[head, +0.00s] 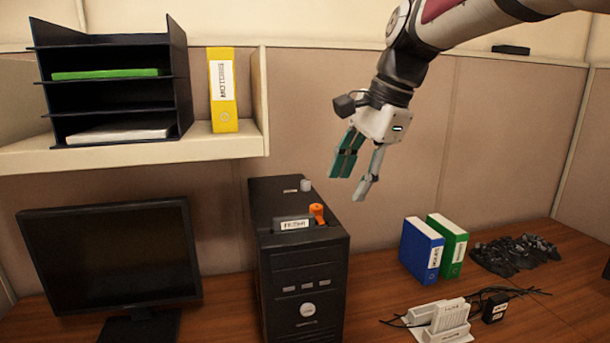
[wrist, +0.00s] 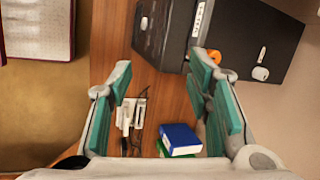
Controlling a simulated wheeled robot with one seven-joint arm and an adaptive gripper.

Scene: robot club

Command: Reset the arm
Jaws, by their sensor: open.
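My gripper (head: 357,168) is open and empty. In the head view it hangs in the air, pointing down, to the upper right of the black computer tower (head: 303,262). Its two fingers with green pads are spread apart in the wrist view (wrist: 165,95). The tower also shows in the wrist view (wrist: 250,35), beyond the fingers. My arm comes in from the upper right of the head view. Nothing touches the fingers.
On the tower lie an orange object (head: 317,212) and a small grey cylinder (head: 306,185). A monitor (head: 108,255) stands left. Blue (head: 421,250) and green (head: 447,245) binders and a white device (head: 443,320) stand right. A shelf (head: 150,151) holds a black tray rack (head: 112,85) and yellow binder (head: 223,95).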

